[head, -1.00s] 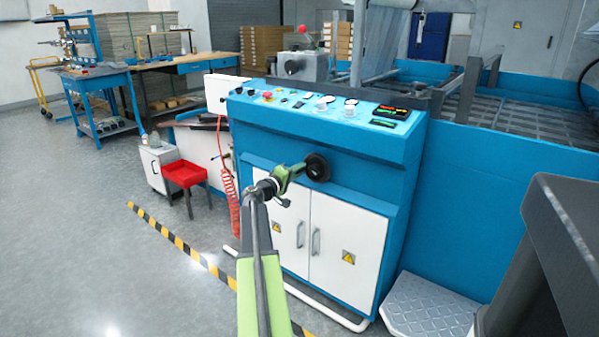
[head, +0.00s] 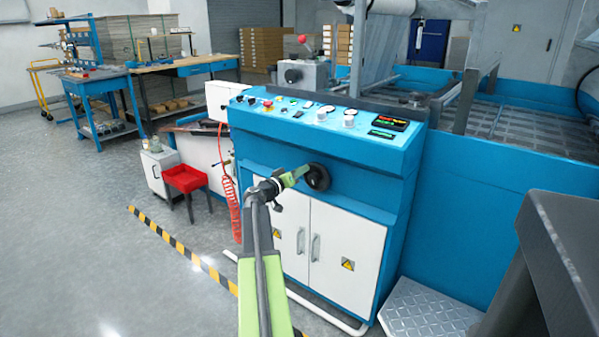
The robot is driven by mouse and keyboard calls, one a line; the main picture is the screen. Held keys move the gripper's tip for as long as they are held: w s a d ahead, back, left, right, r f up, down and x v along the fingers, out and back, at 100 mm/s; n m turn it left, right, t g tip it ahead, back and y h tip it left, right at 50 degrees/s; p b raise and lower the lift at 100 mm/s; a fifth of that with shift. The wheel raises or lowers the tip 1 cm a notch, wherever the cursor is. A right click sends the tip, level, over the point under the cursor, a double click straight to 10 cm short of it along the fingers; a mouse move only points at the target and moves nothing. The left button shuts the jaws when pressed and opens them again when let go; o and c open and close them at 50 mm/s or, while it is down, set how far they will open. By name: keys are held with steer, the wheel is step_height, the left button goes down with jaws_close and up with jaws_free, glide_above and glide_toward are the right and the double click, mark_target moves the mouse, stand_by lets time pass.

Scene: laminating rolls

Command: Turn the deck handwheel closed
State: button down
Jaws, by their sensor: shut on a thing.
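The deck handwheel (head: 318,177) is a small black wheel on the front of the blue machine cabinet, below the sloped control panel. My green and grey arm reaches up from the bottom middle. My gripper (head: 303,174) is at the left rim of the handwheel and is shut on it. The fingertips are small in this view, and the exact contact at the rim is partly hidden.
The blue control panel (head: 325,117) with knobs and a lit display is above the wheel. White cabinet doors (head: 318,235) are below. A metal tread-plate step (head: 425,310) lies right.

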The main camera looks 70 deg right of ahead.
steer(key=shift+s, duration=0.15)
stand_by(0.4)
steer(key=c, duration=1.3)
jaws_free()
steer(key=v, duration=1.7)
steer(key=shift+a, duration=0.25)
